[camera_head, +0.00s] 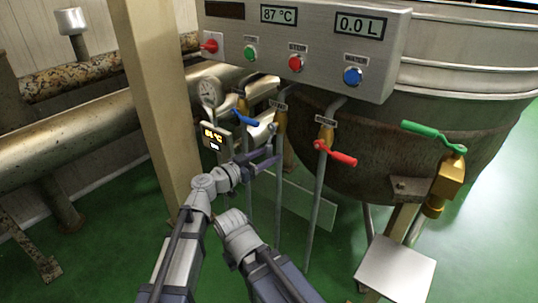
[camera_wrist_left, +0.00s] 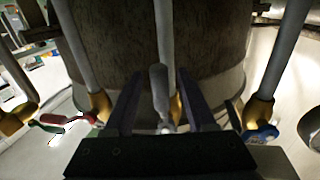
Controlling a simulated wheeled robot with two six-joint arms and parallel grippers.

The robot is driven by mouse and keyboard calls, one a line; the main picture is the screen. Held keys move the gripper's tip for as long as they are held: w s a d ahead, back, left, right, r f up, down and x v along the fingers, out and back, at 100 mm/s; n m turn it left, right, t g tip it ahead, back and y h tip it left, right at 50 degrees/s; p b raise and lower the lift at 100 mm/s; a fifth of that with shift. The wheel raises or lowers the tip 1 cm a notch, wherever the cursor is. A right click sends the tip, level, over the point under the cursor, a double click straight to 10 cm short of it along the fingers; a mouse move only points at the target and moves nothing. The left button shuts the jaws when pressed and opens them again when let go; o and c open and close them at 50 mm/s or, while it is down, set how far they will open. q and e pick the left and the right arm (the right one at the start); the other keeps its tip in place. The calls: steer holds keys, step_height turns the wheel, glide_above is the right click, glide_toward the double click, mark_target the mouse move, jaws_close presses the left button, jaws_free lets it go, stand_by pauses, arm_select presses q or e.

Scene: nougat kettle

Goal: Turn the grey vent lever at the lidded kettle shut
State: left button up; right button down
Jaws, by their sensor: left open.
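The grey vent lever (camera_wrist_left: 159,88) stands between the two fingers of my left gripper (camera_wrist_left: 160,100) in the left wrist view, with a gap on each side. In the head view my left gripper (camera_head: 266,160) is open at the middle vertical pipe, just below its brass valve (camera_head: 281,121). The grey lever is small and partly hidden by the gripper there. The large steel kettle (camera_head: 440,110) stands behind on the right; no lid is seen. My right gripper is not in view.
A blue lever (camera_head: 245,118) is on the left pipe and a red lever (camera_head: 340,155) on the right one. A green lever (camera_head: 430,134) sits on the kettle's brass outlet. A control panel (camera_head: 310,45) hangs above. A beige post (camera_head: 155,90) stands left.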

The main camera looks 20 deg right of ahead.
arm_select(q)
steer(key=shift+w+d, duration=0.1)
steer(key=shift+d, duration=0.15)
jaws_close()
stand_by(0.3)
stand_by(0.9)
